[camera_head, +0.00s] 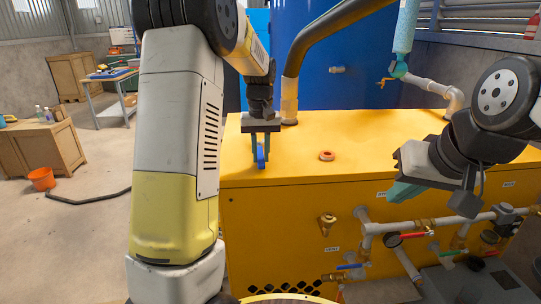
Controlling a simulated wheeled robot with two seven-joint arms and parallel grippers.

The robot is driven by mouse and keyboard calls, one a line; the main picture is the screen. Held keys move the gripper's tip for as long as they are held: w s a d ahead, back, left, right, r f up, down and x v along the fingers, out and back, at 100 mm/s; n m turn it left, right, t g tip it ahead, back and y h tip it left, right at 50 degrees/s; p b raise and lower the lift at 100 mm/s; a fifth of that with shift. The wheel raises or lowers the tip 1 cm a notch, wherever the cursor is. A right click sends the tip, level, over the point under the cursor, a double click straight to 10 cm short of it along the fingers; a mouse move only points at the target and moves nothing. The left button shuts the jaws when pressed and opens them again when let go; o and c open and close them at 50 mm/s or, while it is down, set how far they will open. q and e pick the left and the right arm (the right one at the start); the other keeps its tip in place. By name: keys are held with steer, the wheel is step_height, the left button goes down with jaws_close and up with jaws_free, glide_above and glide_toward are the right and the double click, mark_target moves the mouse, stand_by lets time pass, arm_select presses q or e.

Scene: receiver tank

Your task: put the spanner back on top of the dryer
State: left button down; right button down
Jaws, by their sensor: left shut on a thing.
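The dryer appears to be the large yellow cabinet (290,205) with a flat top, in the middle of the head view. My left gripper (261,148) points down over the front left part of its top. It is shut on a narrow blue thing, which seems to be the spanner (261,157), seen nearly end-on between the teal fingers. I cannot tell whether the spanner touches the top. My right gripper (405,190) hangs at the right, in front of the cabinet's front edge. Its teal fingers overlap, so its opening is unclear.
A thick dark pipe (310,45) rises from the top behind my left gripper. Pipes and valves (395,226) run along the cabinet's front. A blue tank (345,90) stands behind.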

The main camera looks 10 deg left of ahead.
arm_select(q)
steer(key=shift+f, duration=0.6)
steer(key=c, duration=1.3)
jaws_free()
step_height(320, 180, up, 12)
steer(key=s+r+t+h, duration=0.1)
steer(key=s+r, duration=0.1)
steer(key=s, duration=0.4)
steer(key=s+d+f+m+t, duration=0.1)
steer(key=s, duration=0.6)
steer(key=s+d+f+m+t+h, duration=0.1)
steer(key=s+t, duration=0.1)
steer(key=s, duration=0.5)
steer(key=s+d+f+m+t, duration=0.1)
steer(key=s, duration=0.5)
steer(key=shift+s+f+m+t, duration=0.35)
steer(key=shift+s+m+t, duration=0.05)
